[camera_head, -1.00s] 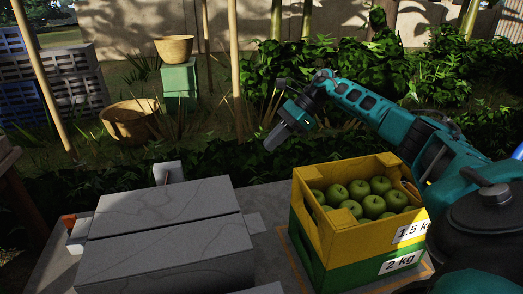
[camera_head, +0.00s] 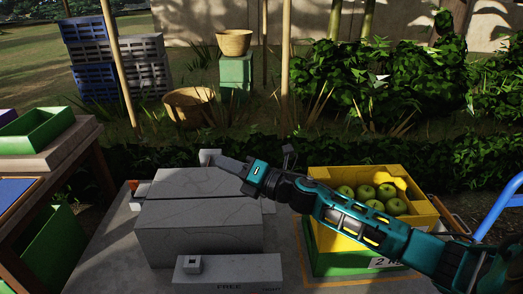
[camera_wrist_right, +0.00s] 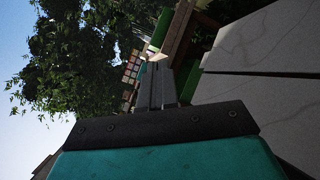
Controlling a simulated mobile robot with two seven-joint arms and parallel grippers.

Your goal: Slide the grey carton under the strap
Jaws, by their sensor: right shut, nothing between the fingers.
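A large grey box-shaped carton (camera_head: 200,232) with faint crack-like lines stands on the grey deck at the left. A thin dark line crosses its top; I cannot tell whether this is a strap or a gap. Its cracked grey top (camera_wrist_right: 275,48) also shows in the right wrist view. My right gripper (camera_head: 226,164) reaches in from the right, over the carton's far right part, with its fingers pointing left. Its fingers are together and empty, also in the right wrist view (camera_wrist_right: 156,85). I cannot tell whether it touches the carton. My left gripper is not in view.
A low grey block (camera_head: 228,268) marked "FREE" lies before the carton. A small pale block (camera_head: 209,156) stands behind it. A yellow crate (camera_head: 335,230) of green apples sits on a green crate at right. A wooden table (camera_head: 62,150) with a green tray stands left.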

